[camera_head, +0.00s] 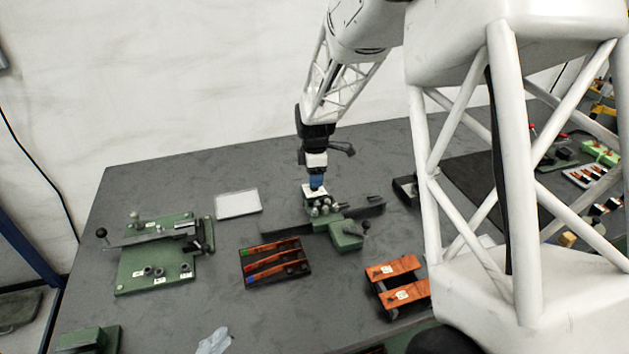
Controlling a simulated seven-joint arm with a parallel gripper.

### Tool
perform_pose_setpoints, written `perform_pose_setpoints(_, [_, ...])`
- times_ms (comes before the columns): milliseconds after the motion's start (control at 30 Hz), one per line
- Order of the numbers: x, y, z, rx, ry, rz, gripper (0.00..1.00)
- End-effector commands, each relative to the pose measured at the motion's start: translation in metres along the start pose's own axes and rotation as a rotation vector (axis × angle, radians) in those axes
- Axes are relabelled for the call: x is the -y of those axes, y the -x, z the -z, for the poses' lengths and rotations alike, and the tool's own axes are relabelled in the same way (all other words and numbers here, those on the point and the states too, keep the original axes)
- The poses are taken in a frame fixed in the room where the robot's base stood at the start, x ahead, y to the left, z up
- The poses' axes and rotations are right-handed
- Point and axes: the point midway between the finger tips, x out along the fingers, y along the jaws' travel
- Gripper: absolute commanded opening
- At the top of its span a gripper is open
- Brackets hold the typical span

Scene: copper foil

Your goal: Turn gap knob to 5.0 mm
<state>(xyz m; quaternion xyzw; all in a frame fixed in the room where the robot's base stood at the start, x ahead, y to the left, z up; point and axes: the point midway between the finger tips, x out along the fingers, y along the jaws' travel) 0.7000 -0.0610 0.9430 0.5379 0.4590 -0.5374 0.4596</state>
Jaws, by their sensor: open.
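My gripper (316,186) points down over a green machine (345,234) near the middle of the table. It is open, and its blue-and-dark fingers are at or just above the machine's upper part. Small round metallic parts (322,208) sit just below the fingers. I cannot tell which part is the gap knob, nor read any millimetre scale. I cannot tell whether the fingers touch anything. A dark lever with a ball end (366,226) stands at the machine's right side.
A green plate fixture (150,262) with a lever is at the left. A dark tray (248,268) of copper-coloured strips lies in front of the machine, with a copper-topped stand (393,268) to its right. A white sheet (238,204) lies behind. My white arm structure hides part of the right side.

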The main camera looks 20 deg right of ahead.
Motion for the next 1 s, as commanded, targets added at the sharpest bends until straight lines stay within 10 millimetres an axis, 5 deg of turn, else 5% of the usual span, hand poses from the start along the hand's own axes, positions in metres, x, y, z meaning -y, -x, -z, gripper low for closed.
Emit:
perform_pose_setpoints(400, [0.000,0.045,0.000,0.000,0.000,-0.001,0.54])
perform_pose_setpoints(1000, [0.001,0.049,0.000,0.000,-0.002,0.000,0.54])
